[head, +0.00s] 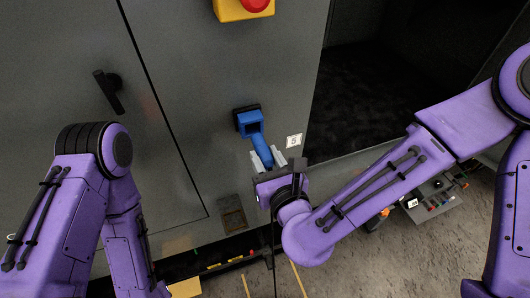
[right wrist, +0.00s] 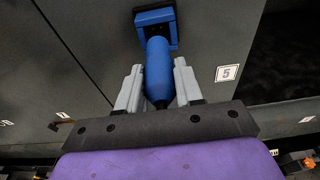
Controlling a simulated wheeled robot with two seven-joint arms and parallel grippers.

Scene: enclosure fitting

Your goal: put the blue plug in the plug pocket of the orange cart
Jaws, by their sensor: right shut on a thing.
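The blue plug (head: 261,149) points up at a blue square socket (head: 249,120) on the grey cabinet. In the right wrist view the plug body (right wrist: 158,70) meets the lower side of the socket (right wrist: 156,35); how deep it sits in it I cannot tell. My right gripper (head: 266,161) is shut on the plug's lower end, with one pale finger on each side. A cart (head: 440,203) with small coloured items stands at the lower right, partly behind my right arm. Its plug pocket I cannot make out. My left arm is at the left; its gripper is out of frame.
A yellow box with a red button (head: 243,8) is at the top of the cabinet. A black handle (head: 108,92) sticks out at the left. A white label 5 (head: 293,141) is right of the plug. A dark open bay (head: 370,95) lies to the right.

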